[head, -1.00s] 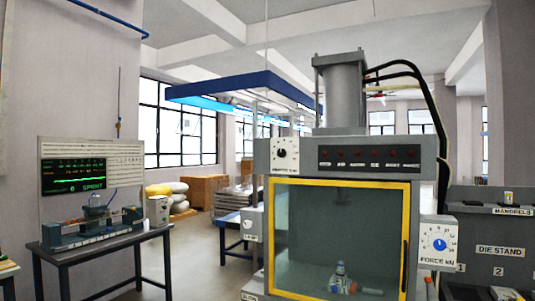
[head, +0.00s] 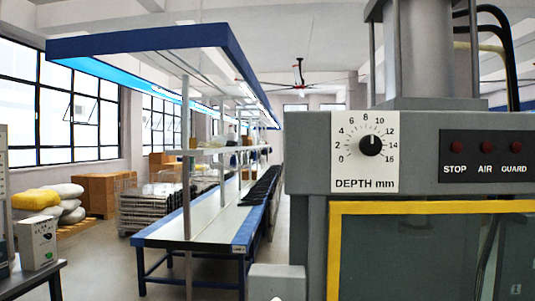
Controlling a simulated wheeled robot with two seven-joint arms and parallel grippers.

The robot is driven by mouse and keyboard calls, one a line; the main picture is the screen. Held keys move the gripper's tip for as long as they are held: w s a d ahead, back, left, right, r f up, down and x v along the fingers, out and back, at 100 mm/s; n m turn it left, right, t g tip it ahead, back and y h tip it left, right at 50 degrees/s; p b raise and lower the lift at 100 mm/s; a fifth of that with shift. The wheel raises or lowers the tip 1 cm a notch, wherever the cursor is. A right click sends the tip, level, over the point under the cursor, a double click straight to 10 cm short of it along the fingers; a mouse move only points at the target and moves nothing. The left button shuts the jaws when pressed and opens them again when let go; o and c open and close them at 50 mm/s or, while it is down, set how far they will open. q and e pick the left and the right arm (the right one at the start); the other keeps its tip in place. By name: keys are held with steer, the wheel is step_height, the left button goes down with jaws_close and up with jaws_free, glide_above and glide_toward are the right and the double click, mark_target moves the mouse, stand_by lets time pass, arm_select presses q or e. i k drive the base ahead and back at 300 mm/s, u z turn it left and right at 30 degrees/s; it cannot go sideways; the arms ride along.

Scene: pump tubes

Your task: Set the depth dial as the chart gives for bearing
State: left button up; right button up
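The depth dial (head: 365,152) is a white plate marked "DEPTH mm" on the upper left front of the grey press. Its scale runs from 0 at lower left to 16 at lower right. The black knob (head: 371,146) has a small light mark that seems to point up and right, around 10 to 12; the exact value is too small to tell. No chart and no bearing can be made out in this view.
A yellow-framed guard (head: 430,207) is below. A long bench (head: 200,232) stands left, with aisle floor beside it. A grey box (head: 36,243) is at far left.

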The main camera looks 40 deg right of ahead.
mark_target(369, 145)
steer(key=i, duration=1.85)
steer(key=z, duration=3)
